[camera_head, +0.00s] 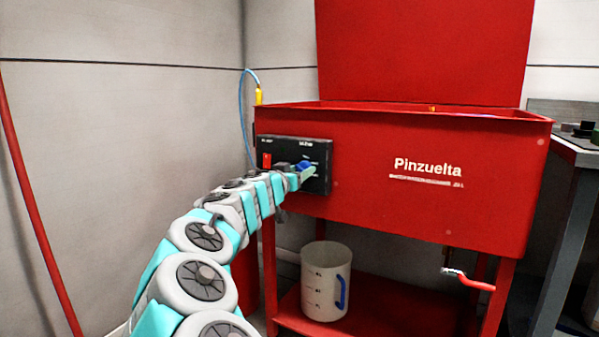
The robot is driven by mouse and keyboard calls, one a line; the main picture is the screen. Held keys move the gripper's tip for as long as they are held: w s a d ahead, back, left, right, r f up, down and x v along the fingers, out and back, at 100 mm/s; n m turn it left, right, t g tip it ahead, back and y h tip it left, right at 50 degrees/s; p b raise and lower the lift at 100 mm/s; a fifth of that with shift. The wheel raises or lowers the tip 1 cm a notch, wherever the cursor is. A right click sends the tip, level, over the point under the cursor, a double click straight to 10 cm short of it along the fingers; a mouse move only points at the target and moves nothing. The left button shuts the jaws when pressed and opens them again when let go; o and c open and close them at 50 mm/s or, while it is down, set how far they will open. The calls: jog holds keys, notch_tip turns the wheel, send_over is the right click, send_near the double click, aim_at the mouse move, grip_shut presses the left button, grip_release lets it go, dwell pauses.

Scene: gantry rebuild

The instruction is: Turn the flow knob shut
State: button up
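A black control panel (323,153) is mounted on the left front of a red parts washer (400,125) lettered "Pinzuelta". A red switch (267,160) sits on the panel's left side. A blue knob (305,165) shows on the panel's right part, partly hidden by the end of my arm. My gripper (306,174) is at the panel, at or just in front of the blue knob. The fingers are small and overlap the knob, so I cannot tell whether they touch it or are closed around it.
A white measuring jug (318,285) with a blue handle stands on the red lower shelf (385,318). A pipe with a red end (478,284) sticks out below the tub. A grey bench (575,150) stands at right. A red hose (35,215) runs down the left wall.

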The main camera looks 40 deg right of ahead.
grip_shut()
